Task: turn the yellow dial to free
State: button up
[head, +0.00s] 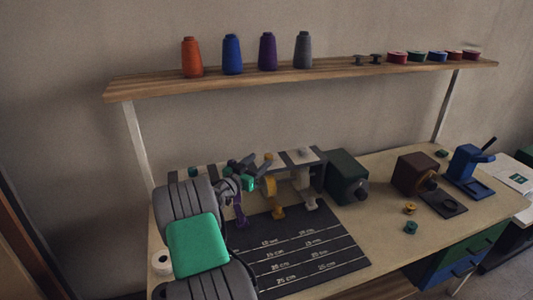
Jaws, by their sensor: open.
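My gripper (247,171) is open, just left of the dial. Whether it touches the dial cannot be told at this size. My arm hides the left part of the machine. The dial's marks and its current setting are too small to read.
A black mat (310,262) with printed lengths lies before the machine. A dark green box (346,175), a brown device (417,172) and a blue device (468,168) stand to the right. A shelf (150,85) with thread cones spans above. Small spools (410,227) lie at the mat's right.

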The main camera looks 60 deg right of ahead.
aim_at(266, 157)
jog(key=d, duration=0.4)
jog(key=d+p, duration=0.1)
jog(key=d, duration=0.1)
jog(key=shift+s+d+f, duration=0.25)
jog(key=shift+s+f, duration=0.05)
jog(key=shift+s, duration=0.1)
jog(key=shift+d+f, duration=0.15)
jog(key=shift+d, duration=0.15)
jog(key=shift+a, duration=0.1)
jog(key=shift+c, duration=0.4)
grip_shut()
